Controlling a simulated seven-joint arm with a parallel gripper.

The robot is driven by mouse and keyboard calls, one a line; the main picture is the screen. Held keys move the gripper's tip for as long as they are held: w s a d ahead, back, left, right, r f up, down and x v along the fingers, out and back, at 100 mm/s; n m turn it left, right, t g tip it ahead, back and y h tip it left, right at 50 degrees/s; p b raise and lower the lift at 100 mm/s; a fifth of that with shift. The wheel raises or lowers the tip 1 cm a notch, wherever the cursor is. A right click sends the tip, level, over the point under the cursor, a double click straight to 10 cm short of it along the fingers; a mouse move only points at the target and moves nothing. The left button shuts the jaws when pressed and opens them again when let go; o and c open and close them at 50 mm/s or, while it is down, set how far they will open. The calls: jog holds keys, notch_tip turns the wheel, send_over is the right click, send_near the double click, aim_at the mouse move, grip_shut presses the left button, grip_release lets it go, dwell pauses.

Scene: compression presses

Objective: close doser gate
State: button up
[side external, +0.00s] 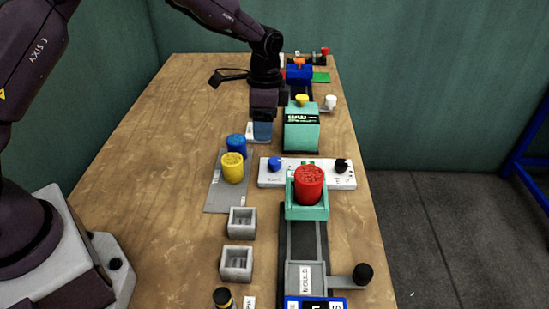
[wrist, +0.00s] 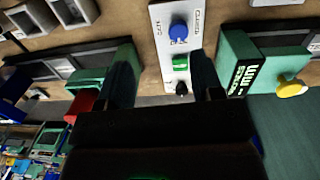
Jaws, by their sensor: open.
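A green labelled block (side external: 302,135) with a yellow knob (side external: 302,99) stands right of my gripper (side external: 262,131); the block (wrist: 237,62) is also at the right of the wrist view. A green holder (side external: 307,211) with a red cylinder (side external: 309,183) in it sits nearer the camera, at the head of a grey rail. A lever with a black ball (side external: 362,274) sticks out right of that rail. My gripper points down, open and empty, its fingers apart in the wrist view (wrist: 163,85).
A white control panel (side external: 262,178) has a blue knob (side external: 274,163), a green button and a black knob (side external: 341,165). Blue (side external: 236,146) and yellow (side external: 232,167) cylinders stand on a grey mat (side external: 216,200). Two grey square moulds (side external: 241,223) lie nearer. The table's left is clear.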

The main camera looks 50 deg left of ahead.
aim_at(274, 160)
jog(key=w+f+m, duration=0.1)
jog(key=f, duration=0.3)
jog(key=w+f+m, duration=0.1)
jog(key=f, duration=0.3)
jog(key=w+f+m, duration=0.1)
jog(key=f, duration=0.3)
jog(key=shift+d+t, duration=0.1)
jog(key=shift+t, duration=0.3)
jog(key=c, duration=0.9)
